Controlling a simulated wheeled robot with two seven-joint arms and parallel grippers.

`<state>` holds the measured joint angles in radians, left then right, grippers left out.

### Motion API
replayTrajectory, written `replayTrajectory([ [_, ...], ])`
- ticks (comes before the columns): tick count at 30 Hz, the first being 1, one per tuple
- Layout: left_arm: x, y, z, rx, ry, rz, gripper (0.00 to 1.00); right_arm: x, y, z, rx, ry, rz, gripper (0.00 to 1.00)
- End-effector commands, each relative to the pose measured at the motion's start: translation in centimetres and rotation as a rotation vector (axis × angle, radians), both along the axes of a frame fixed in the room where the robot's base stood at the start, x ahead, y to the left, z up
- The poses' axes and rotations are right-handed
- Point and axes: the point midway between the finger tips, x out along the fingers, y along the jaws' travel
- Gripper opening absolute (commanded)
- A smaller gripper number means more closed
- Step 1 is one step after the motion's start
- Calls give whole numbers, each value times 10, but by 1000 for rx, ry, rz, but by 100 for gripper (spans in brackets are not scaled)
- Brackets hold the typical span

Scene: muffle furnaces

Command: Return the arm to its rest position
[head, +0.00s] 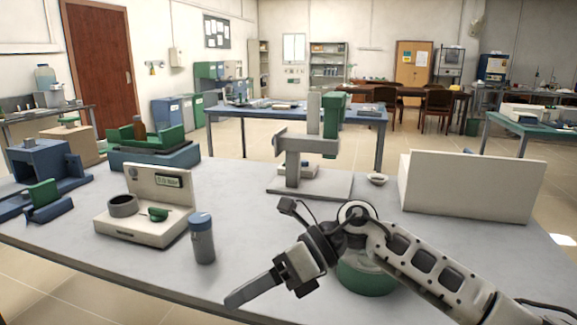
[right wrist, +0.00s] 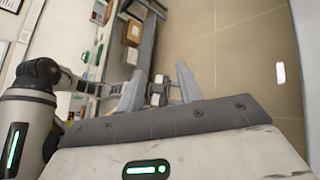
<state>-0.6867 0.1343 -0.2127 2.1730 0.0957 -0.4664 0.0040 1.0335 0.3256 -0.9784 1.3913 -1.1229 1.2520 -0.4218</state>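My right arm comes in from the right over the front of the grey table (head: 75,222). My right gripper (head: 243,292) is above the table's front edge, its fingers seen edge-on and pointing left and down. In the right wrist view, the two fingers of my right gripper (right wrist: 158,91) stand apart with nothing held between them. My left gripper does not show in the head view. Arm links of mine show at the left of the right wrist view, but no left gripper can be made out there.
A grey-blue bottle (head: 202,240) stands left of my gripper. A white scale (head: 146,222) with a dark ring and green piece is beside it. A green round object (head: 365,278) is partly behind my arm. A grey-green stand (head: 307,150) and white box (head: 470,187) are farther back.

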Motion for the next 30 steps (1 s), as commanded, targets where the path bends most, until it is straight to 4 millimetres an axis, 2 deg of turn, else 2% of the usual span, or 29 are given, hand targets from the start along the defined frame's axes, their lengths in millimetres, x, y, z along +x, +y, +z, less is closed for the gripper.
replayTrajectory([
  [1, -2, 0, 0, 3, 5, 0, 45, -16, 16, 3, 146, 137, -54, 35],
  [2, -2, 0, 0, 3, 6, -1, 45, -20, 22, 7, 226, 214, -94, 35],
  [5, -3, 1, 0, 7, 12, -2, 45, -25, 27, 22, 473, 496, -248, 35],
  [8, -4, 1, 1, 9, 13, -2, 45, -16, 12, 26, 684, 801, -429, 35],
  [11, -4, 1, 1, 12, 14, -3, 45, -2, -19, 9, 860, 1124, -635, 35],
  [14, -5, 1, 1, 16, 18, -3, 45, 5, -60, -28, 1000, 1453, -855, 35],
  [17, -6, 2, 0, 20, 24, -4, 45, -4, -103, -82, 1105, 1783, -1090, 35],
  [18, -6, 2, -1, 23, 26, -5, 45, -14, -120, -106, 1136, 1914, -1186, 35],
  [21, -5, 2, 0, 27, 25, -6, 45, -48, -154, -159, 1183, 2191, -1400, 35],
  [24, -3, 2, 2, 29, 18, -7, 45, -85, -177, -197, 1198, 2402, -1569, 35],
  [25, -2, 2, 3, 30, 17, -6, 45, -95, -182, -206, -1177, -2408, 1583, 35],
  [27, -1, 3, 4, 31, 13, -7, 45, -116, -190, -221, -1094, -2330, 1547, 35],
  [30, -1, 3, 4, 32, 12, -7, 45, -134, -196, -232, -1028, -2263, 1515, 35],
])
